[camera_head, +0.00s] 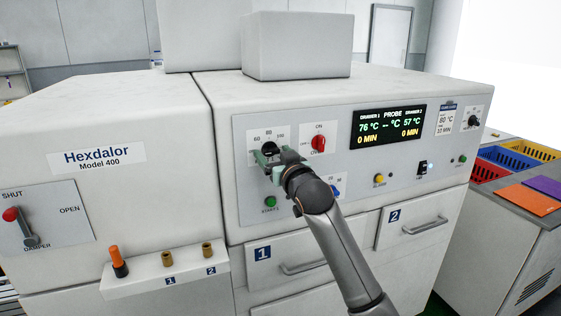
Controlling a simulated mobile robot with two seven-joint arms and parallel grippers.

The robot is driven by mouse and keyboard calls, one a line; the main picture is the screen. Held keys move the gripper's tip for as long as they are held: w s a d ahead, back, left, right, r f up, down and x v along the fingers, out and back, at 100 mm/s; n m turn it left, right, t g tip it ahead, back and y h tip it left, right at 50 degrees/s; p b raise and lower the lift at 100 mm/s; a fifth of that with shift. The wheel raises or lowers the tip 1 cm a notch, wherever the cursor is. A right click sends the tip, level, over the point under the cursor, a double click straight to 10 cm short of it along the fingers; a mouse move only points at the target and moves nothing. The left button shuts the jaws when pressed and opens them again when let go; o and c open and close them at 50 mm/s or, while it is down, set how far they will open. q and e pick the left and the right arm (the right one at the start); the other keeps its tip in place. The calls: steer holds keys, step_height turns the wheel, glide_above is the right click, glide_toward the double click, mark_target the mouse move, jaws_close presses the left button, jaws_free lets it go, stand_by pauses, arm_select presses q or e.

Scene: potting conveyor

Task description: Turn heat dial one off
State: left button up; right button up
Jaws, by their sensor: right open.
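The dial with the temperature scale (267,135) is at the upper left of the grey control panel (340,115), above the green START 1 button (270,202). My right gripper (268,157) is at this dial, its green fingers in front of the dial's lower part. It is open. Whether the fingers touch the dial, and which way its pointer faces, cannot be told because the gripper covers it. My left gripper is not in view.
A red knob (318,143) and a partly covered blue knob (336,191) are close to my right gripper. The display (388,129) reads 76 °C for drawer 1 and 57 °C for drawer 2. Drawer handles (304,268) stick out below.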

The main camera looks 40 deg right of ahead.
steer(key=b+v, duration=0.2)
steer(key=v, duration=1)
steer(key=shift+s+f, duration=0.1)
steer(key=shift+s, duration=0.05)
steer(key=s+a+f+n+g+y, duration=0.1)
steer(key=a+f, duration=0.2)
steer(key=f, duration=0.7)
steer(key=s+a+f+n+g+y, duration=0.1)
steer(key=a+f+g+y, duration=0.15)
steer(key=f, duration=0.65)
steer(key=s+a+f+n+g+y, duration=0.1)
steer(key=a+f, duration=0.2)
steer(key=f, duration=0.7)
steer(key=s+a+f+g, duration=0.1)
steer(key=s+a+f, duration=0.2)
steer(key=s+f, duration=0.3)
steer(key=s+a+f+n+g+y, duration=0.1)
steer(key=s+a+f, duration=0.3)
steer(key=s+f, duration=0.2)
steer(key=s+a+f+g+y, duration=0.1)
steer(key=s+a+f, duration=0.3)
steer(key=s+f, duration=0.3)
steer(key=shift+s+n+g, duration=0.3)
steer(key=shift+s+g, duration=0.05)
steer(key=shift+s, duration=0.05)
